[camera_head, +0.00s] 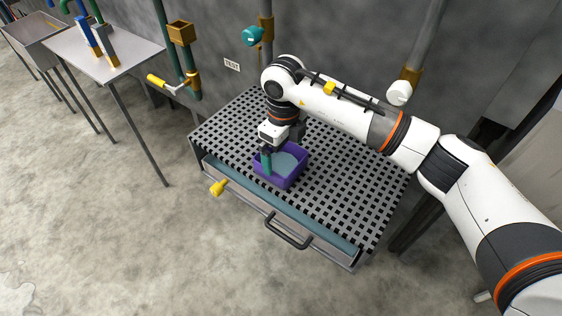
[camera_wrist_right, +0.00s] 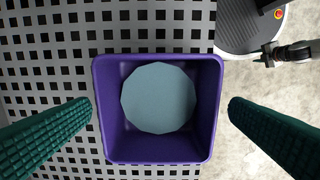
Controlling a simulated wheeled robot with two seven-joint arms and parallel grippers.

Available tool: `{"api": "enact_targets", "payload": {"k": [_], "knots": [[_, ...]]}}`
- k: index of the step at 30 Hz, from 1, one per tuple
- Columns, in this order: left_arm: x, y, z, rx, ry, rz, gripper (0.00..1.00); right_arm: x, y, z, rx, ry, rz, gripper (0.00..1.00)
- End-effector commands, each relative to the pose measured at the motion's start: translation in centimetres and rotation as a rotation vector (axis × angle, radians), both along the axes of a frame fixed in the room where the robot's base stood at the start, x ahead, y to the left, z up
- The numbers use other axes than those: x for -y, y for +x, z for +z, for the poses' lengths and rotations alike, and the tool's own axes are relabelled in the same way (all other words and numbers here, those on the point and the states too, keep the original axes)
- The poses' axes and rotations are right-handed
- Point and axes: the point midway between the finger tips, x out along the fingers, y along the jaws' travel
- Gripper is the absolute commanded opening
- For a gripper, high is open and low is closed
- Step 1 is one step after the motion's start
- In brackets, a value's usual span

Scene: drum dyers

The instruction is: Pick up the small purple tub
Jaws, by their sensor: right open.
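The small purple tub (camera_head: 291,181) stands on the perforated grey top of a table. It also shows in the wrist view (camera_wrist_right: 157,158), square and open at the top, with a round grey-blue surface (camera_wrist_right: 158,97) inside. My right gripper (camera_head: 281,156) points down at the tub in the head view. In the wrist view my right gripper (camera_wrist_right: 160,103) is open, with one green finger on each side of the tub. Gaps show between the fingers and the tub walls, and nothing is held.
Pipes with a teal valve (camera_head: 254,36) run along the wall behind. A grey side table (camera_head: 125,55) stands at left. The concrete floor in front is clear.

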Motion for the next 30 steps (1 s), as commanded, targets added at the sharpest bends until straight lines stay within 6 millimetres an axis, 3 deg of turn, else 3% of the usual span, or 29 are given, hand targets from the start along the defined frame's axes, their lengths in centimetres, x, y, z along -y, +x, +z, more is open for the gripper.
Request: {"api": "enact_targets", "payload": {"k": [10,19,25,30], "knots": [[0.0,0.0,0.6,0.0,0.0,0.0,0.36,-0.6,0.6,-4.5,-0.004,0.0,0.0,1.0],[0.0,0.0,0.6,0.001,0.0,0.0,0.36,-0.6,0.6,-5.1,-0.001,0.001,0.001,1.0],[0.1,0.0,0.6,0.002,-0.001,0.0,0.36,-0.6,0.6,-5.0,-0.002,0.001,0.001,0.67],[0.1,0.1,0.6,0.002,-0.001,0.0,0.36,-0.5,0.7,-5.0,0.0,0.001,0.001,0.67]]}}
